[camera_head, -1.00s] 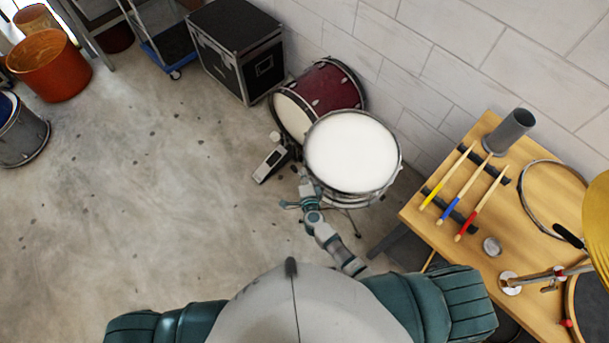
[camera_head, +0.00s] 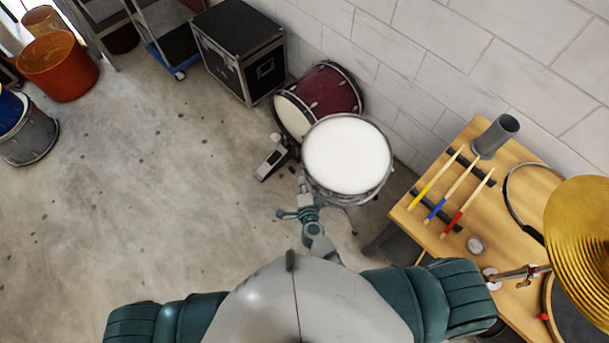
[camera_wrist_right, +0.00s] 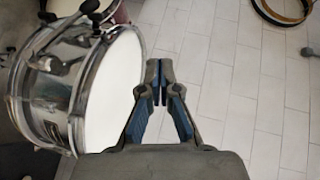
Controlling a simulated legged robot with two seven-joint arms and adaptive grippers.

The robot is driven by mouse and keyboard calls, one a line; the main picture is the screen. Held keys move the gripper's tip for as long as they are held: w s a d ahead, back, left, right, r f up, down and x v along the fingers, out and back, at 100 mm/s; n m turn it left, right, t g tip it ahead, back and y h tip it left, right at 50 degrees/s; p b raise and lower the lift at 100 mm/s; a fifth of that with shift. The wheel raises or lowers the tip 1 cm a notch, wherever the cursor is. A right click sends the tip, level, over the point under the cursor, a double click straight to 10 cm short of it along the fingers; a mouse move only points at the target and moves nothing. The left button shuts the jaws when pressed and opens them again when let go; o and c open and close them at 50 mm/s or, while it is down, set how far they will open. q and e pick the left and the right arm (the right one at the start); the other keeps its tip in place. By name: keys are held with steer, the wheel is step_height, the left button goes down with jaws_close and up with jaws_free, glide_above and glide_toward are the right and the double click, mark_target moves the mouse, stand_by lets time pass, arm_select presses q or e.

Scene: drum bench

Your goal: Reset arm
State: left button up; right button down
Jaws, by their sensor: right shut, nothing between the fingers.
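My right gripper (camera_head: 303,182) points away from my body, beside the near left edge of the white-topped snare drum (camera_head: 347,155). In the right wrist view the two fingers of the gripper (camera_wrist_right: 159,92) meet at their tips with nothing between them. The snare drum also shows there, with its white head (camera_wrist_right: 112,95) and chrome shell to the left of the fingers. I cannot tell whether the gripper touches the drum. My left gripper is not in view.
A maroon bass drum (camera_head: 328,94) stands behind the snare, by a black case (camera_head: 238,48). A wooden bench (camera_head: 482,210) on the right holds three drumsticks (camera_head: 450,190), a grey cup (camera_head: 495,135) and a hoop. A gold cymbal (camera_head: 585,235) overhangs it.

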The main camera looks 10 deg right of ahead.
steer(key=shift+s+a+r, duration=0.15)
steer(key=shift+s+r, duration=0.1)
steer(key=shift+r, duration=0.05)
steer(key=shift+d, duration=0.25)
steer(key=shift+d, duration=0.15)
steer(key=s+d+f+n+g+y+b, duration=0.15)
steer(key=s+f+n, duration=0.3)
steer(key=f, duration=0.55)
steer(key=s+d+f+n+g+b, duration=0.1)
steer(key=s+d+f+n+g, duration=0.2)
steer(key=s+f, duration=0.5)
steer(key=s+f+n+g+y+b, duration=0.15)
steer(key=s+f+n, duration=0.3)
steer(key=f, duration=0.85)
steer(key=s+d+f+n+g+h+b, duration=0.1)
steer(key=s+d+f, duration=0.3)
steer(key=s, duration=0.4)
steer(key=s+d+f+n+g+h+b, duration=0.1)
steer(key=s+d+f+n+g, duration=0.2)
steer(key=s, duration=0.5)
steer(key=s+d+f+n+g+h+b, duration=0.1)
steer(key=s+d+f+n+g, duration=0.1)
steer(key=s+d+f+g, duration=0.2)
steer(key=s+d+f, duration=0.2)
steer(key=s+f, duration=0.1)
steer(key=s, duration=0.1)
steer(key=shift+s+d+f, duration=0.2)
steer(key=shift+d+f, duration=0.05)
steer(key=shift+f, duration=0.1)
